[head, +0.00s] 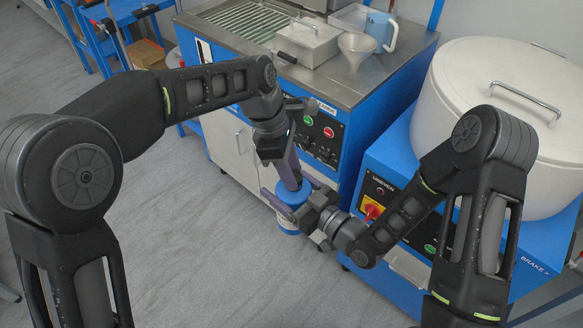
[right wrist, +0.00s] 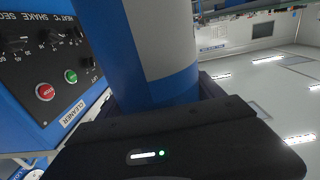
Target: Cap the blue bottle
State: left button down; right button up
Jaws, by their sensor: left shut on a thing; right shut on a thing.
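The blue bottle (head: 289,223) is upright in the head view, with a pale band near its lower end. My right gripper (head: 294,203) is shut around it from the right. In the right wrist view the bottle (right wrist: 170,90) fills the middle, blue with a grey-white band, between the fingers. My left gripper (head: 291,183) points down from above, shut, with its fingertips at the blue top of the bottle. It holds a cap there, mostly hidden by the fingers; whether the cap is seated on the bottle I cannot tell.
A blue and steel cleaner bench (head: 395,75) stands behind, with a metal box (head: 308,45), a funnel (head: 356,46) and a jug (head: 381,30) on top. A white lidded drum machine (head: 490,85) stands at the right. The grey floor (head: 190,240) at the lower left is clear.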

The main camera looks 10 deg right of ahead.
pick_arm(q)
jog(key=shift+f, duration=0.2)
jog(key=m, duration=0.2)
jog(key=m+g, duration=0.1)
jog(key=m, duration=0.2)
jog(key=shift+w+d+f+y, duration=0.1)
jog(key=shift+w+y, duration=0.05)
jog(key=shift+y, duration=0.15)
jog(key=m+g+y, duration=0.1)
jog(key=m, duration=0.3)
jog(key=shift+m, duration=0.4)
jog(key=c, duration=0.9)
grip_release()
jog(key=shift+c, duration=0.2)
jog(key=shift+c, duration=0.4)
